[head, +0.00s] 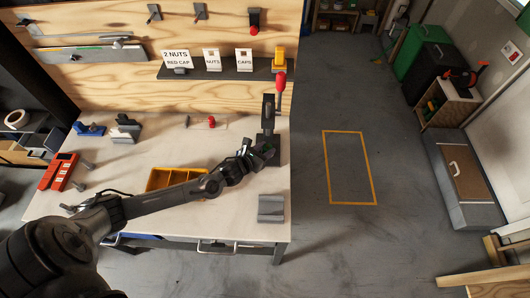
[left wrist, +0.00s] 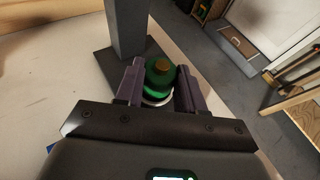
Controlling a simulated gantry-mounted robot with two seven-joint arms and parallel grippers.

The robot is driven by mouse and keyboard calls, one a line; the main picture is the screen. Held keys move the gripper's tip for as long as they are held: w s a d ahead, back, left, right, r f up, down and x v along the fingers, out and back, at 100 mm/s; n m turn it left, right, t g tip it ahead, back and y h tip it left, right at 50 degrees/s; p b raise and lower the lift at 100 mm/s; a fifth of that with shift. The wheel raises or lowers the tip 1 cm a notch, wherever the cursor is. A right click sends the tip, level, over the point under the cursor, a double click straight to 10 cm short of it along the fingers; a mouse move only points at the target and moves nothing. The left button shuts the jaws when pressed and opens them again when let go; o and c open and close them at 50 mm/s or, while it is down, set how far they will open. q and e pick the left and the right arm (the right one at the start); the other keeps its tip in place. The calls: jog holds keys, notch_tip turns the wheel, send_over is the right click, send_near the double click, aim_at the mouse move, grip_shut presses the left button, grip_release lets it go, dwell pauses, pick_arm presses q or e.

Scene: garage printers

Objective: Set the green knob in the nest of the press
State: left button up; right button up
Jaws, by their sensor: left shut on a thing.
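The green knob (left wrist: 160,72), with a brass-coloured centre on top, is between the two fingers of my left gripper (left wrist: 158,85) in the left wrist view. The fingers are shut on it. In the head view my left gripper (head: 261,150) is low in front of the press (head: 268,112), which has a dark column and a red-tipped lever. The press column (left wrist: 127,28) rises just beyond the knob in the left wrist view. A pale ring (left wrist: 156,100) shows under the knob; the nest is mostly hidden, and I cannot tell whether the knob touches it. My right gripper is out of view.
A yellow bin (head: 165,179) lies beneath my left forearm on the workbench (head: 135,150). A grey block (head: 271,208) sits near the front right corner. Red racks (head: 58,172) and small blue and grey fixtures stand at the left. The bench's right edge is close to the press.

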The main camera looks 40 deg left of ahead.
pick_arm(q)
jog(key=shift+w, duration=0.1)
dwell(0.5)
jog(key=shift+a+f, duration=0.1)
jog(key=shift+f, duration=0.15)
jog(key=shift+f, duration=0.15)
dwell(0.4)
